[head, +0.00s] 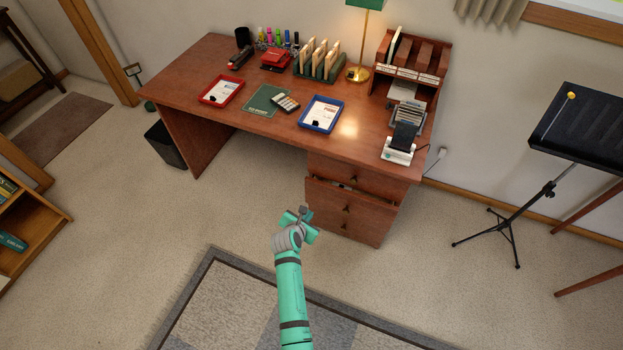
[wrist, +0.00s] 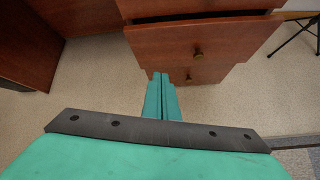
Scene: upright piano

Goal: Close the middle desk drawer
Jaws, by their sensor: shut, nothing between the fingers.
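The middle drawer (head: 368,207) of the wooden desk (head: 180,95) is pulled partly out, and a dark gap with some contents shows above its front. In the wrist view the middle drawer front (wrist: 225,40) with its round knob fills the upper part. My gripper (head: 303,211) is in front of the drawers, near the left side of the drawer stack. In the wrist view my gripper (wrist: 163,76) is shut and empty, its fingertips just below the lower edge of the middle drawer front. I cannot tell whether they touch anything.
The top drawer (head: 340,167) and bottom drawer (head: 340,228) look closed. A music stand (head: 548,190) stands to the right, and a waste bin (head: 165,146) by the desk's left side. A rug (head: 235,300) lies in front. The carpet left of the drawers is clear.

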